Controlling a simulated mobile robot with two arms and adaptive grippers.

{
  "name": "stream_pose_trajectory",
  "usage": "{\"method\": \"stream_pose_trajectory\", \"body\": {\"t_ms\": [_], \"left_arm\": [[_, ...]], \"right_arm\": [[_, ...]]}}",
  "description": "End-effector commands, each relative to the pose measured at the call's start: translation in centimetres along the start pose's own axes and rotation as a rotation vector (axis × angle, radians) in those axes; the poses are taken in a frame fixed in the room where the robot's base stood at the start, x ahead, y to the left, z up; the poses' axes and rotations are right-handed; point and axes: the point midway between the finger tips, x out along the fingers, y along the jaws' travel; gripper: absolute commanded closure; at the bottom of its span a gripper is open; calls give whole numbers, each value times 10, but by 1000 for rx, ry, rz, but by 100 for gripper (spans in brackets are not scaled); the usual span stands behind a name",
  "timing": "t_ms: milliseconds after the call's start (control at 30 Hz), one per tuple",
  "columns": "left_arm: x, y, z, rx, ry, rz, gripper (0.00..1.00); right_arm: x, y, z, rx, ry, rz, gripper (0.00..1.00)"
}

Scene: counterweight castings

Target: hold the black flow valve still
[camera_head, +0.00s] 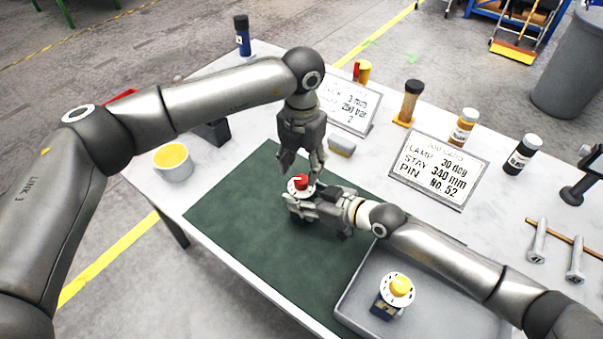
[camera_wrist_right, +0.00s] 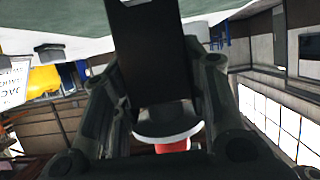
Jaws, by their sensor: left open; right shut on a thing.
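The black flow valve (camera_head: 296,190) is upright over the green mat (camera_head: 240,225), with a white dial and a red knob (camera_head: 301,181) on top. My right gripper (camera_head: 297,201) comes from the right and is shut on its body, hiding most of it. In the right wrist view the black body (camera_wrist_right: 155,65) stands between the two fingers (camera_wrist_right: 160,80), with the white dial and part of the red knob at the bottom. My left gripper (camera_head: 302,170) points down, open, just above and around the knob; I cannot tell if it touches.
A grey tray (camera_head: 350,309) at the front right holds a blue valve with a yellow knob (camera_head: 400,287). A yellow-filled bowl (camera_head: 173,163) stands left. Sign plates (camera_head: 438,170), bottles and bolts line the back and right. The mat's left part is clear.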

Motion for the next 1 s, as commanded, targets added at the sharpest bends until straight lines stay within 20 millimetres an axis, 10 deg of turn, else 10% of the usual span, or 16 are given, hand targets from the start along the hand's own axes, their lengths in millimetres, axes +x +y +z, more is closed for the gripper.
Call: {"method": "stream_pose_trajectory", "body": {"t_ms": [400, 867, 900, 1000], "left_arm": [[-73, 0, 1, 0, 0, 1, 50], [-78, 0, 0, 1, 1, 0, 50], [-78, 0, 0, 1, 1, 0, 50], [-78, 0, 0, 1, 1, 0, 50]], "right_arm": [[0, 0, -3, -1, 6, 1, 100], [0, 0, -3, -1, 6, 1, 100], [0, 0, -3, -1, 6, 1, 55], [0, 0, -3, -1, 6, 1, 43]]}}
